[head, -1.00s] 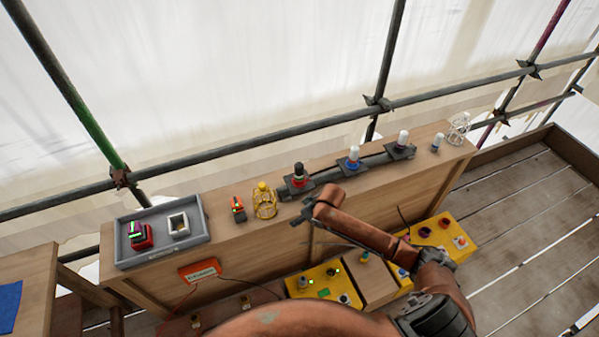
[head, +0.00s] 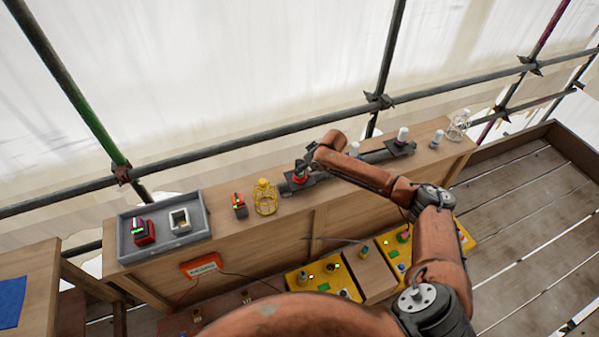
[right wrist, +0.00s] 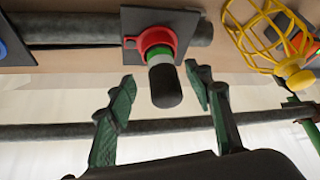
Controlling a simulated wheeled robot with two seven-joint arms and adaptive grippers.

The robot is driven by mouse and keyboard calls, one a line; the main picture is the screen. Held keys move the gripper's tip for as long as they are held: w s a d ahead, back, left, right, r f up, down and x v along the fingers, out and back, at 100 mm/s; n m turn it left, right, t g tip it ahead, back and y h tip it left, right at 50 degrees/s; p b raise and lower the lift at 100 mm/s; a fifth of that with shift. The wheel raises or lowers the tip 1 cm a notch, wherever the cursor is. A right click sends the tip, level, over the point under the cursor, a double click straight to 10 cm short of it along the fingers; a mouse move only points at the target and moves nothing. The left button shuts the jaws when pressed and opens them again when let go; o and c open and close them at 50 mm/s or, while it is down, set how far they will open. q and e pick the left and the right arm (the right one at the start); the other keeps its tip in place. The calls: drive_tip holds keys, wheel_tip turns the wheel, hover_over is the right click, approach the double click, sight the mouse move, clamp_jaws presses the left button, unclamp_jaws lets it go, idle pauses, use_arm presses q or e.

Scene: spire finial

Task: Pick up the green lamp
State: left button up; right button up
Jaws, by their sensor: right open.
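The lamp with a green band (right wrist: 159,55) has a dark rounded cap and sits in a red collar on a black square plate, in the right wrist view. In the head view its red collar (head: 299,180) shows on the workbench, and my gripper hides most of its top. My right gripper (right wrist: 160,76) is open, with one finger on each side of the dark cap. No finger clearly touches the lamp. It also shows over the lamp in the head view (head: 304,164). My left gripper is not in view.
A grey pipe (right wrist: 75,30) runs along the bench through the lamp plates. A yellow wire cage (head: 265,199) stands just left of the lamp. White-capped lamps (head: 402,135) stand to the right. A grey tray (head: 205,232) lies at the left end. Scaffold poles run behind.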

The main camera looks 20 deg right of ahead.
drive_tip(key=x, duration=0.4)
drive_tip(key=shift+w+a+r, duration=0.1)
drive_tip(key=shift+w+a, duration=0.1)
drive_tip(key=shift+c, duration=0.2)
drive_tip(key=c, duration=1.2)
drive_tip(key=shift+r, duration=0.1)
drive_tip(key=shift+c, duration=0.2)
